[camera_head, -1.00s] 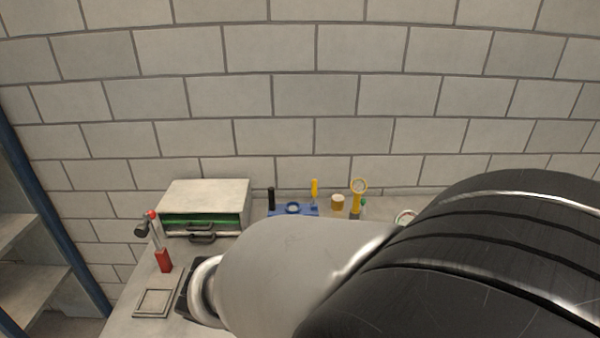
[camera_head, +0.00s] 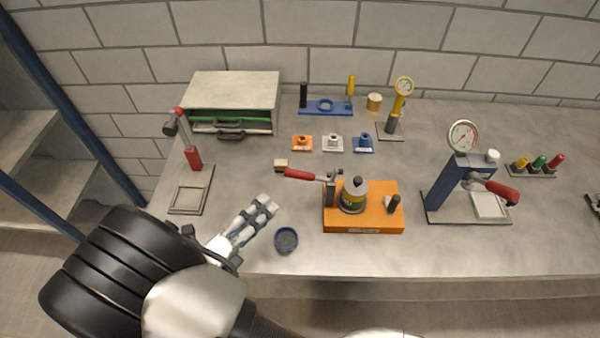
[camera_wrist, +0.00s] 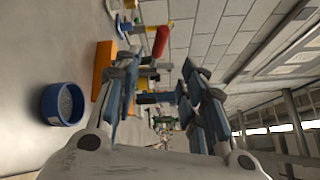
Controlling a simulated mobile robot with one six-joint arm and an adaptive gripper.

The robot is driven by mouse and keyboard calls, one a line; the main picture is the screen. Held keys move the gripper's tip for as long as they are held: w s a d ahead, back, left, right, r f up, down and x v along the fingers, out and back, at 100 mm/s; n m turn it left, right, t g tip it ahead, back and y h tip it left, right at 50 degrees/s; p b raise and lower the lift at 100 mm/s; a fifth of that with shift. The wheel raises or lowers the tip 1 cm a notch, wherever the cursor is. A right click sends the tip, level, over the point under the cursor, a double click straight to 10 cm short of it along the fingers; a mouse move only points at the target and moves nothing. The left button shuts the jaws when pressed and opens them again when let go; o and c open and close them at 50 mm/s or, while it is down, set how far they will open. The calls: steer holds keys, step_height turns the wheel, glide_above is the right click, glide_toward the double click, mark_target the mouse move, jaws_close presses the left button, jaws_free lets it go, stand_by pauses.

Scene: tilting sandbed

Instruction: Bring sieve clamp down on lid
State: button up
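The sieve (camera_head: 352,198) is a round dark-and-yellow container with a grey lid (camera_head: 355,186) and black knob, on an orange base (camera_head: 365,220). The clamp stands on a post at the base's left side. Its red handle (camera_head: 300,175) points left, away from the lid, with a tan block at its left end. The red handle (camera_wrist: 161,40) and orange base (camera_wrist: 103,70) also show in the wrist view. My gripper (camera_head: 266,206) is left of the base, below the handle in the head view. In the wrist view its fingers (camera_wrist: 158,78) are apart with nothing between them.
A blue cup (camera_head: 286,239) stands close beside my gripper. A red lever stand (camera_head: 193,160) is at the left, and a blue gauge press (camera_head: 449,185) at the right. Small orange, grey and blue pieces (camera_head: 333,142) lie behind. The bench front edge is near.

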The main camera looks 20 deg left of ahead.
mark_target(300, 175)
steer(key=b+x, duration=0.2)
steer(key=x, duration=1.1)
steer(key=shift+w, duration=0.2)
steer(key=shift+c, duration=0.3)
jaws_close()
